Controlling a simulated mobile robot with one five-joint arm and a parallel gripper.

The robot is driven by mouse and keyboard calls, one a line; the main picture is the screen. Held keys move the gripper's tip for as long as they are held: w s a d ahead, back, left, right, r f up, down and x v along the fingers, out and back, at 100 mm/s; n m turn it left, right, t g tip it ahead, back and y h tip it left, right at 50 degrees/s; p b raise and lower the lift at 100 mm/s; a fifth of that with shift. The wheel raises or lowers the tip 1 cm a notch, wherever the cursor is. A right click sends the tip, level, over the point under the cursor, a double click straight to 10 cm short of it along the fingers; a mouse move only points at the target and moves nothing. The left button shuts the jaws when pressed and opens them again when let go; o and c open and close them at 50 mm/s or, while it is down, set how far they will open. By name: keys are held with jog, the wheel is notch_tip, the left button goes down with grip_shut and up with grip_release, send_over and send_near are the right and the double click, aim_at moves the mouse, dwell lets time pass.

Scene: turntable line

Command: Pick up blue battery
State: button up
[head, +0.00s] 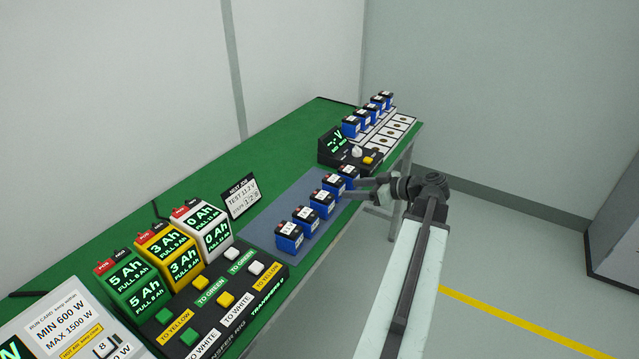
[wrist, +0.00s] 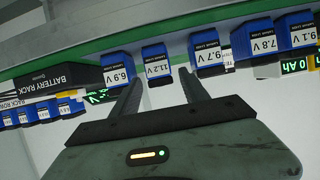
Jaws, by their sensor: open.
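Several blue batteries with dark tops stand in a row on a blue-grey mat (head: 262,220) on the green table. In the head view my gripper (head: 346,189) reaches in from the right beside the far end of the row, near the second-farthest battery (head: 332,185). The wrist view looks inverted. There the open jaws (wrist: 160,76) point at a battery labelled 11.2 V (wrist: 155,66), which appears between the fingertips. Batteries labelled 6.9 V (wrist: 117,68) and 9.7 V (wrist: 208,54) flank it. Nothing is held. Whether a finger touches a battery is unclear.
A black meter box (head: 345,152) and a white rack (head: 396,132) with more blue batteries stand at the far end. Nearer are a job card (head: 239,198), large Ah-labelled blocks (head: 168,256) and a button panel (head: 215,305).

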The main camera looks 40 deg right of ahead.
aim_at(334, 187)
jog(key=shift+w, duration=0.4)
jog(key=shift+b+x, duration=0.5)
jog(key=shift+x, duration=0.55)
jog(key=b+x, duration=0.2)
jog(key=x, duration=0.3)
jog(key=shift+w, duration=0.4)
jog(key=shift+s, duration=0.1)
grip_shut()
